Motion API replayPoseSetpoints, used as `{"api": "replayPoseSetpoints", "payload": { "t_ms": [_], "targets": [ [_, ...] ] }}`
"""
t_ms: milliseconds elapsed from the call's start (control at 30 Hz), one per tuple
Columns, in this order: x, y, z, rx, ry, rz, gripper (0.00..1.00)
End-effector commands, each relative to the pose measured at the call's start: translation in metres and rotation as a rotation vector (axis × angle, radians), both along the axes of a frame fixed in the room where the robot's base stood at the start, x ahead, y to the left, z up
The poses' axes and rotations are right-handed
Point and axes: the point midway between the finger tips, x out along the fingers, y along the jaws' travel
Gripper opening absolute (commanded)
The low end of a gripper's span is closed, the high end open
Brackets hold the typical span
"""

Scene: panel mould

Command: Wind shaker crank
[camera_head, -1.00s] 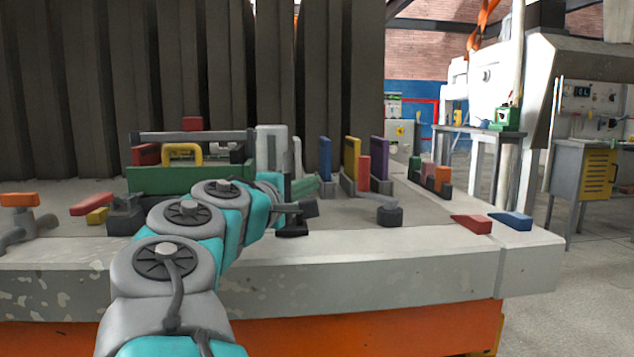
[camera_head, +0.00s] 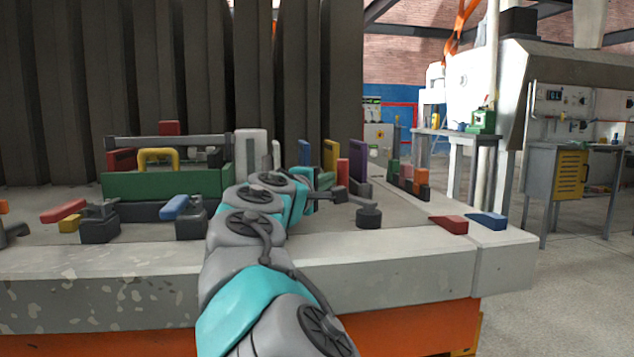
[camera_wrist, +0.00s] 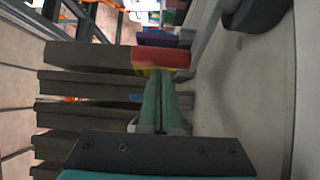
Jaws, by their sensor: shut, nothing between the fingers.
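A dark grey crank (camera_head: 368,214) stands on the bench top near the front right, with a round hub and an arm reaching left. A dark rounded part at the upper right of the wrist view (camera_wrist: 255,14) may be the same crank. My gripper (camera_head: 324,181) is just left of and behind the crank arm in the head view, partly hidden by my own arm. In the wrist view its green fingers (camera_wrist: 161,80) are together and empty, pointing towards a red block (camera_wrist: 160,57). I cannot tell whether they touch anything.
Coloured upright panels (camera_head: 358,160) stand behind the crank. A green toolbox (camera_head: 165,184) is at the back left, with blue-handled (camera_head: 174,207) and red-handled (camera_head: 64,211) clamp-like parts before it. Red (camera_head: 449,224) and blue (camera_head: 487,220) wedges lie at the right edge.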

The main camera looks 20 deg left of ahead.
Motion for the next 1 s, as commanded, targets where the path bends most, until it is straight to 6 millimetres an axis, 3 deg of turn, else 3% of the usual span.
{"api": "replayPoseSetpoints", "payload": {
  "t_ms": [1000],
  "targets": [
    [0.0060,-0.0008,0.0009,-0.001,-0.001,-0.065,0.00]
  ]
}}
